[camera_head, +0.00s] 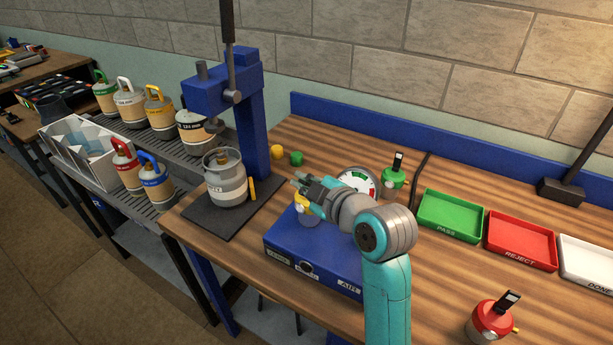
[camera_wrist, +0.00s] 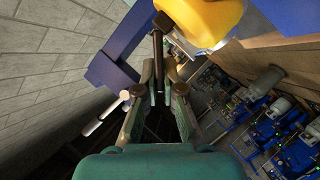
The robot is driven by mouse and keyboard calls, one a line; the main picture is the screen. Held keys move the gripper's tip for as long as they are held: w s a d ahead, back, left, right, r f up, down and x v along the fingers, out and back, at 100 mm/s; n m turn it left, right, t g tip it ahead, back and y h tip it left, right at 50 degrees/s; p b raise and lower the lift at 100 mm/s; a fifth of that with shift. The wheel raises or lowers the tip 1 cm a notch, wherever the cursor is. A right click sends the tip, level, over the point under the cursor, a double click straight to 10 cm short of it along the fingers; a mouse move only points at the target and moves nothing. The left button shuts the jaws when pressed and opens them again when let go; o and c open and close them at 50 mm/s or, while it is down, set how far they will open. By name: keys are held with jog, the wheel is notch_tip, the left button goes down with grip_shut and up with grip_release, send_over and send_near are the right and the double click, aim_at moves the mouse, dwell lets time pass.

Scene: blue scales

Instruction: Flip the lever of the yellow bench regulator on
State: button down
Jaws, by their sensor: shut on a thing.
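The yellow bench regulator (camera_head: 302,203) sits on the blue box of the test stand, partly hidden behind my gripper in the head view. In the wrist view its yellow body (camera_wrist: 207,18) fills the upper edge. A dark lever (camera_wrist: 158,50) reaches from beside the yellow body down between my fingers. My gripper (camera_head: 301,182) is over the regulator, and in the wrist view its fingers (camera_wrist: 158,88) are closed around the lever's end. The finger contact is small and dark. The lever's exact angle cannot be told from the head view.
A round gauge (camera_head: 358,182) stands behind my wrist, with a green regulator (camera_head: 393,178) beside it. A grey cylinder (camera_head: 226,183) stands under the blue press at left. Green (camera_head: 424,222), red and white trays lie right. A red regulator (camera_head: 490,320) stands at the front.

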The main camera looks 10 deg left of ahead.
jog(key=n, duration=0.1)
jog(key=f+n+t, duration=0.1)
jog(key=n, duration=0.1)
jog(key=s+f+n+t, duration=0.1)
jog(key=shift+a, duration=0.35)
jog(key=shift+n+t, duration=0.3)
jog(key=c, duration=1.3)
grip_release()
jog(key=shift+s, duration=0.1)
jog(key=shift+v, duration=3.95)
jog(key=shift+d, duration=0.1)
